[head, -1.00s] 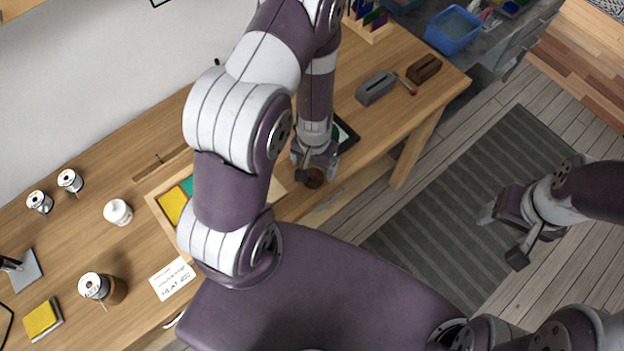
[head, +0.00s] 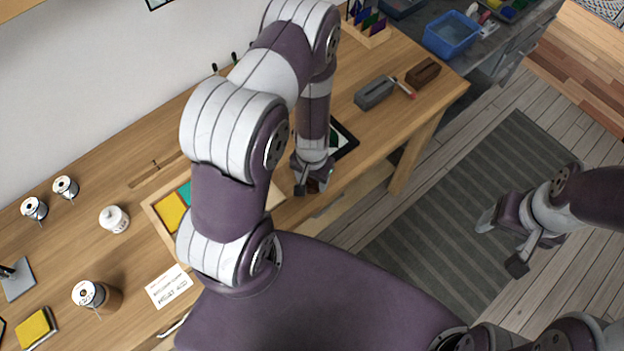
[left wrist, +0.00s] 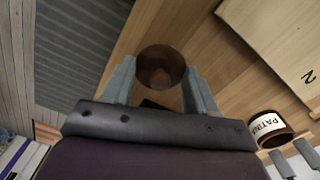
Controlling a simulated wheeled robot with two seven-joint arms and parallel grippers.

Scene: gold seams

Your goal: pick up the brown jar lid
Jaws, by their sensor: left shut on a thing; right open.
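The brown jar lid (left wrist: 160,66) is a dark, round, hollow-looking piece in the left wrist view. My left gripper (left wrist: 161,85) has one grey finger on each side of it and is shut on it. In the head view my left gripper (head: 313,188) is at the front edge of the wooden table, and only a little brown shows there, mostly hidden by the gripper. My right gripper (head: 502,243) is open and empty, out over the striped rug, away from the table.
A brown jar (left wrist: 268,125) with a white label lies near the lid in the left wrist view, beside a pale wooden panel (left wrist: 285,40). On the table (head: 425,105) are a grey block (head: 375,92), a white pot (head: 114,219) and spools. A blue bin (head: 452,35) stands at the back right.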

